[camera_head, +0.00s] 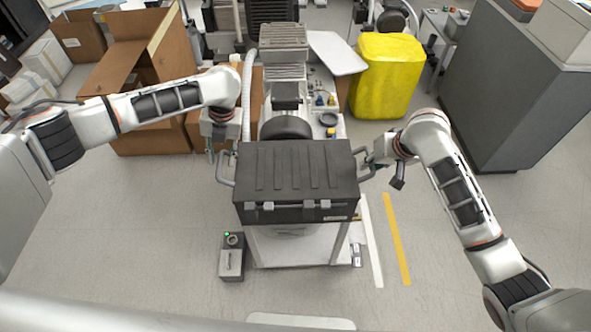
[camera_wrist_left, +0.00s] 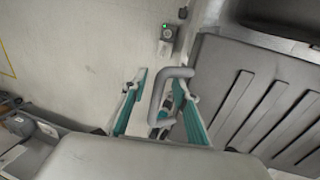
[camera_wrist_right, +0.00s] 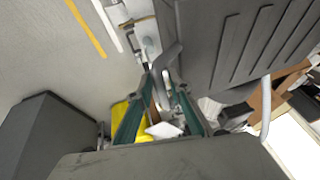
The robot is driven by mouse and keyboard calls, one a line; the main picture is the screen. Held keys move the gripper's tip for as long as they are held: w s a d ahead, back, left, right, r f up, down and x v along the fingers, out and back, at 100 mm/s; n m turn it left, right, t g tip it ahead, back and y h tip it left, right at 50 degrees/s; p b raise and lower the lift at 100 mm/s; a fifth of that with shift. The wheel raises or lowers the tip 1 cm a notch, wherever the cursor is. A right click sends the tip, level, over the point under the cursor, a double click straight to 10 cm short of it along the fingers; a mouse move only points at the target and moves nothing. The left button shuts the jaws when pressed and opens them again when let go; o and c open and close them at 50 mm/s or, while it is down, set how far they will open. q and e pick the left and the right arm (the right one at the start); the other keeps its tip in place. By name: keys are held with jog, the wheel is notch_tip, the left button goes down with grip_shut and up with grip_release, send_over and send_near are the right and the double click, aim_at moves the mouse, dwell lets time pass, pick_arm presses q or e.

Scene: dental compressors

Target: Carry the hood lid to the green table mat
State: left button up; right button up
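The hood lid (camera_head: 297,172) is a dark grey ribbed box cover with a bar handle on each side. It sits level on the white compressor unit, and it also shows in the left wrist view (camera_wrist_left: 262,95) and right wrist view (camera_wrist_right: 240,45). My left gripper (camera_head: 218,152) is at the left handle (camera_head: 224,170); in the left wrist view its teal-padded fingers (camera_wrist_left: 160,78) stand apart on either side of the bar. My right gripper (camera_head: 374,160) is at the right handle (camera_head: 366,170), its fingers (camera_wrist_right: 158,74) apart with the bar near the tips. I see no green table mat.
A yellow bin (camera_head: 386,78) stands behind on the right, beside a grey cabinet (camera_head: 515,90). Open cardboard boxes (camera_head: 128,70) are at the back left. A small control box (camera_head: 232,258) stands on the floor by the unit. Floor on both sides is clear.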

pick_arm(q)
jog(key=shift+f, duration=0.1)
pick_arm(e)
jog(key=shift+f, duration=0.1)
pick_arm(q)
grip_shut()
pick_arm(e)
grip_shut()
pick_arm(q)
jog(key=shift+w+r, duration=0.1)
jog(key=shift+r, duration=0.1)
pick_arm(e)
jog(key=shift+w+r, duration=0.15)
jog(key=shift+r, duration=0.05)
